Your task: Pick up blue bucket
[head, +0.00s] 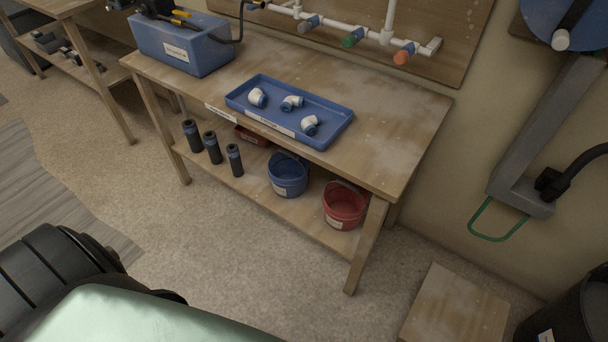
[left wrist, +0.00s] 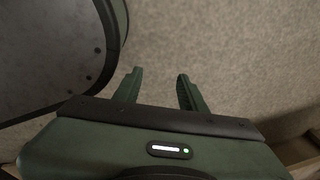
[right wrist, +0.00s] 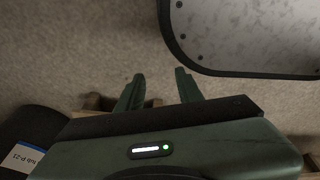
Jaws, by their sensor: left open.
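The blue bucket (head: 288,175) stands upright on the lower shelf of the wooden workbench, with its thin handle at the rim and a pale label on its front. My left gripper (left wrist: 160,82) shows in the left wrist view with its two fingers apart and nothing between them, above bare floor. My right gripper (right wrist: 160,82) shows in the right wrist view, fingers apart and empty, also over floor. Neither gripper shows in the head view, and the bucket shows in neither wrist view.
A red bucket (head: 343,206) stands right of the blue one, near the bench leg. Several dark cylinders (head: 213,147) and a small red tray (head: 252,135) are to its left. A blue tray (head: 335,137) with white fittings lies on the bench top above. The floor before the bench is clear.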

